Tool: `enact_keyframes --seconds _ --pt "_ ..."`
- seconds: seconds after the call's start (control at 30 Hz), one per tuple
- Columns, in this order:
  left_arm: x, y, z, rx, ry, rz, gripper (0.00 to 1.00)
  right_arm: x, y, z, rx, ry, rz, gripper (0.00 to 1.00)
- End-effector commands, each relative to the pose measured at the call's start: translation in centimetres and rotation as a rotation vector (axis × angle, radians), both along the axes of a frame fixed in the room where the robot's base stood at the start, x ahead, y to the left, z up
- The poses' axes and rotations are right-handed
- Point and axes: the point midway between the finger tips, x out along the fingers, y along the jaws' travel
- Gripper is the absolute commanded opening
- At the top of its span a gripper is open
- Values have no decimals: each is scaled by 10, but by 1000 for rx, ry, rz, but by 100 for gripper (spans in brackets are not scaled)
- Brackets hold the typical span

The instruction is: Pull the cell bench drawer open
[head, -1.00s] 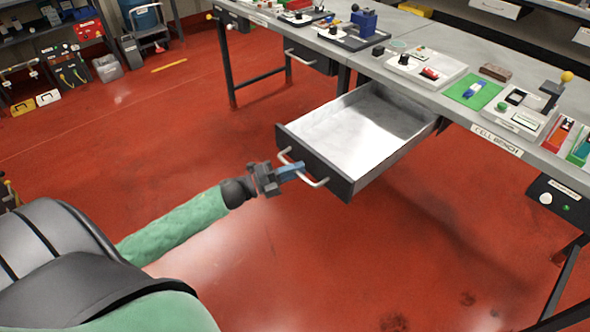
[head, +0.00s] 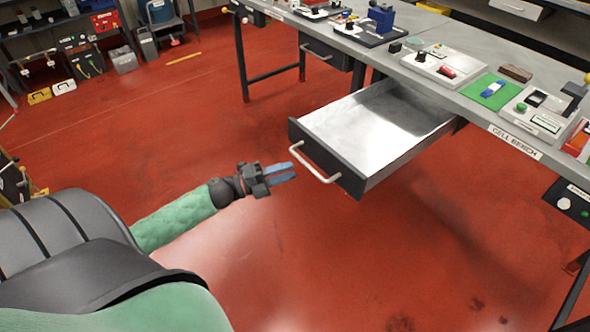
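The cell bench drawer (head: 375,128) is pulled well out from under the bench, and its bare metal inside shows empty. Its dark front panel (head: 326,158) carries a pale bar handle (head: 317,166). My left gripper (head: 291,172) is left of the handle, with its blue fingers parted and nothing between them. The fingertips look close to the handle but clear of it. The bench (head: 470,95) has a "CELL BENCH" label (head: 515,142) on its front edge. My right gripper is not in view.
A second, shut drawer (head: 325,52) sits farther left under the benches. Devices, a green mat (head: 491,92) and a blue block (head: 381,18) stand on the benchtop. Shelves with tool boxes are at the back left. The red floor (head: 330,260) before the drawer is clear.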

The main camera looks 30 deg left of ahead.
Motion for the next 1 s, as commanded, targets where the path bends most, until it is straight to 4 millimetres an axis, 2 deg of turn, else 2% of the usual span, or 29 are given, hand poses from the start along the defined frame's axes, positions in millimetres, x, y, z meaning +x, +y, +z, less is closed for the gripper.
enact_keyframes --seconds 0.2,0.53,0.73,0.87,1.0 --pt "-9 8 -2 0 0 0 32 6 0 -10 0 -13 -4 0" --pt "-9 9 -2 0 0 0 32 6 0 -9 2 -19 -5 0" --pt "-9 9 -2 0 0 0 32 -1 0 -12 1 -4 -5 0" --pt "-9 9 -2 -9 8 -2 32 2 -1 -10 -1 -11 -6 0" --pt "0 18 -7 -36 68 58 32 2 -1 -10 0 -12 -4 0"
